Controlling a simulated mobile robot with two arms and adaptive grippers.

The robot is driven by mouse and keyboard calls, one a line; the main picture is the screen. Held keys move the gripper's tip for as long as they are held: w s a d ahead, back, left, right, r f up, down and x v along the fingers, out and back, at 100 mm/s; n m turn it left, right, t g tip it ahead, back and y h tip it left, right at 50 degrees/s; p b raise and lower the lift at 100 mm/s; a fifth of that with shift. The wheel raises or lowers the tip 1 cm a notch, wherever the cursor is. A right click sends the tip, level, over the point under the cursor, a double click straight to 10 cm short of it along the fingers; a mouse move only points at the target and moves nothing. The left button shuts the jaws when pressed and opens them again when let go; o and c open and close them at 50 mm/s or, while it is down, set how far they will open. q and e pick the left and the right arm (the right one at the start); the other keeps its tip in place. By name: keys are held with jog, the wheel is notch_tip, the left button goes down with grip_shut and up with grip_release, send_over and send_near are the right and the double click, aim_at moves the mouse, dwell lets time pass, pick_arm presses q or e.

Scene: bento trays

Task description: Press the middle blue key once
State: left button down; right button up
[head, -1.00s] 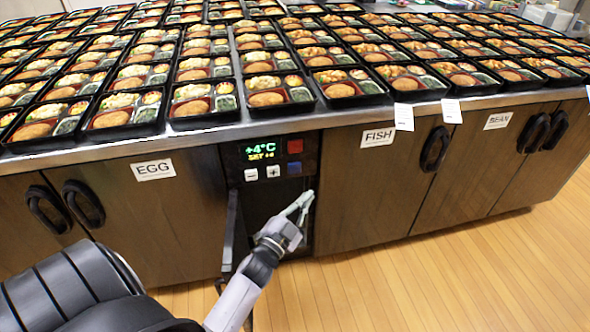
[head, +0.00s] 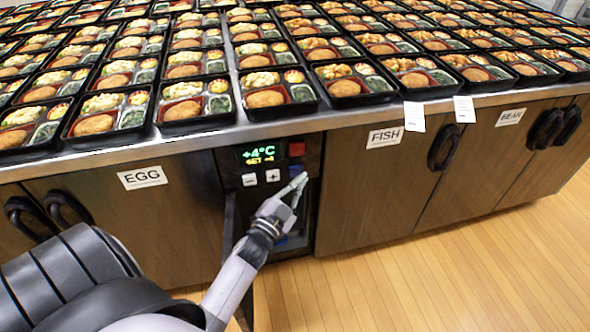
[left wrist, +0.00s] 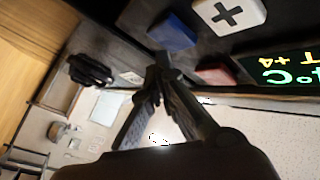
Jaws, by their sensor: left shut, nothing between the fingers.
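The control panel (head: 235,161) on the counter front has a lit display (head: 262,153) reading +4°C, a red key (head: 296,149), white minus (head: 249,180) and plus (head: 272,176) keys, and a blue key (head: 295,170) below the red one. My left gripper (head: 301,180) is shut and empty, its tips at the blue key's lower edge and partly covering it. In the left wrist view the blue key (left wrist: 172,30) is just beyond the fingertips (left wrist: 160,62), beside the plus key (left wrist: 230,15). I cannot tell whether they touch. My right gripper is out of view.
Rows of bento trays (head: 195,107) fill the counter top. Cupboard doors labelled EGG (head: 143,177) and FISH (head: 385,137) flank the panel. Two paper tags (head: 414,116) hang from the counter edge. The wooden floor (head: 440,270) is clear at right.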

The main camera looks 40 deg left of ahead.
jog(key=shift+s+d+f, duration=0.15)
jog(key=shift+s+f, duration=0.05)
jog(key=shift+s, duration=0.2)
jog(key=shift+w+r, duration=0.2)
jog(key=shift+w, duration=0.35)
pick_arm(q)
jog(key=shift+w, duration=0.1)
jog(key=shift+w+a, duration=0.2)
jog(key=shift+a, duration=0.05)
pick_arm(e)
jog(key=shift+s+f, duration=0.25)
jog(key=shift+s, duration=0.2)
